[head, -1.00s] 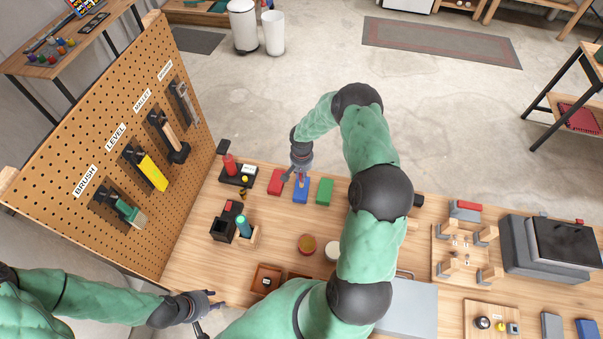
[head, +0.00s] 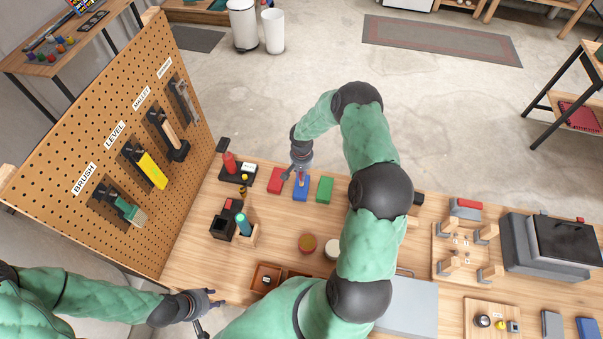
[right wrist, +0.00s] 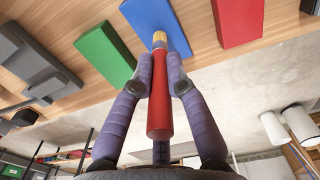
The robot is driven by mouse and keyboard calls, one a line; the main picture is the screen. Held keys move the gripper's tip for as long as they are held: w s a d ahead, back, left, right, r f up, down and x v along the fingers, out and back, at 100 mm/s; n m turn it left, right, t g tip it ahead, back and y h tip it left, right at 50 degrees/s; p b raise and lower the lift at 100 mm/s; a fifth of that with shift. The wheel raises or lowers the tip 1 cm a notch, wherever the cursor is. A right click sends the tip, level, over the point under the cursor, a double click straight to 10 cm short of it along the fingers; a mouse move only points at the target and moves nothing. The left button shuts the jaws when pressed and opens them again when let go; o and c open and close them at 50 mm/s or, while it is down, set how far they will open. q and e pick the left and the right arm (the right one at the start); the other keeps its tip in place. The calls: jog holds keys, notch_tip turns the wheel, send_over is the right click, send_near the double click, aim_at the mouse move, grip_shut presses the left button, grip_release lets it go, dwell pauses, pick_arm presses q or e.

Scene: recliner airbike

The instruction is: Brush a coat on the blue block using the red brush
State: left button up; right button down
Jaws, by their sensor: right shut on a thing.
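The blue block (head: 301,193) lies near the far edge of the workbench, between a red block (head: 275,180) and a green block (head: 325,188). My right gripper (head: 301,176) is directly over it. In the right wrist view, the gripper is shut on the red brush (right wrist: 160,105). The brush's pale tip points at the blue block (right wrist: 158,15) and overlaps its edge in the picture; I cannot tell whether they touch. My left gripper (head: 212,312) is open and empty by the bench's near left edge.
A pegboard (head: 95,145) with hanging tools stands on the left. A dark holder (head: 223,227), a teal cylinder (head: 243,224) and round pots (head: 307,243) stand on the bench. My right arm crosses the bench's middle. Wooden fixtures (head: 460,245) stand to the right.

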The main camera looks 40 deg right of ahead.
jog(key=shift+f+b, duration=0.4)
dwell(0.5)
jog(key=shift+s+a+b, duration=0.65)
jog(key=shift+s+a, duration=0.35)
jog(key=shift+a, duration=0.1)
jog(key=shift+s, duration=0.1)
jog(key=shift+s+a+f+b, duration=0.1)
jog(key=shift+s+a+b, duration=0.4)
jog(key=shift+a+b, duration=0.1)
jog(key=shift+w+d+b, duration=0.35)
jog(key=shift+w+d, duration=0.7)
jog(key=shift+d, duration=0.05)
